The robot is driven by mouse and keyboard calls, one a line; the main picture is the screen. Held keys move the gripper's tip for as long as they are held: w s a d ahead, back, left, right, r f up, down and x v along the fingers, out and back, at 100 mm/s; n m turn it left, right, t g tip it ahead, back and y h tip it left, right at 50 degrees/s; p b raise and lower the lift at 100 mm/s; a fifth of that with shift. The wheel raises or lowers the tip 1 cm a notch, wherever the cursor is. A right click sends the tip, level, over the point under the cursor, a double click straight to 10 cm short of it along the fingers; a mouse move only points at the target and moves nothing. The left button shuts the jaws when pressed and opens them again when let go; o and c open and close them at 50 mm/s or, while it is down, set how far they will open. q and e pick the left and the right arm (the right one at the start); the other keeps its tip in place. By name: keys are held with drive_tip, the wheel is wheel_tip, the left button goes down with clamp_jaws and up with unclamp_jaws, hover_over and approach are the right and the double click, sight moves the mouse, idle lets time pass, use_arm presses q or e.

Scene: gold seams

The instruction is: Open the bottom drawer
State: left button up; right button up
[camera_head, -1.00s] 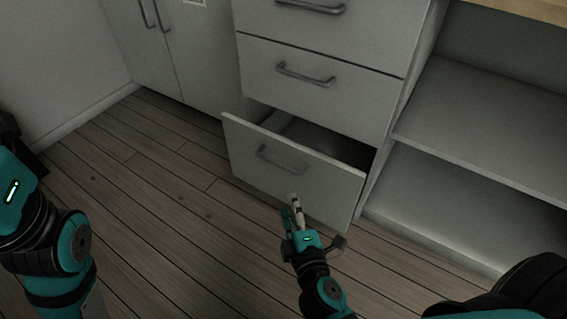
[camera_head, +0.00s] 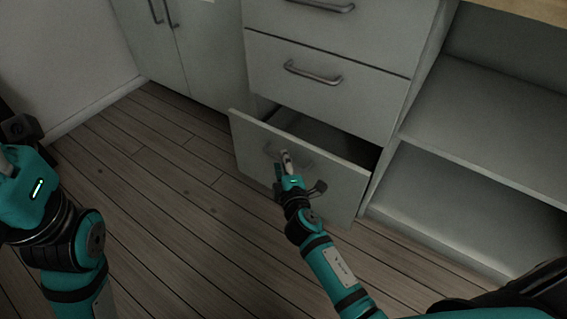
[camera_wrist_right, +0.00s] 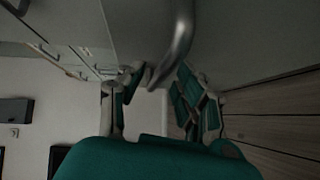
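The bottom drawer (camera_head: 330,185) is partly pulled out, with a dark gap showing above its front. Its bar handle (camera_wrist_right: 178,40) is partly hidden behind my right gripper (camera_head: 284,158) in the head view. In the right wrist view the gripper's fingers (camera_wrist_right: 160,95) are spread apart. The handle comes down from the top to between them, and I cannot tell whether they touch it. My left gripper (camera_head: 12,150) is only partly seen at the left edge of the head view, far from the drawer, and its fingers are unclear.
Closed drawers (camera_head: 325,88) with bar handles are above the bottom one. A closed cupboard (camera_head: 190,50) stands to the left and open shelves (camera_head: 490,130) to the right. The wooden floor (camera_head: 170,210) in front is clear.

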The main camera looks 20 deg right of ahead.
drive_tip(key=c, duration=0.7)
drive_tip(key=shift+s+a+f, duration=0.1)
drive_tip(key=shift+s, duration=0.05)
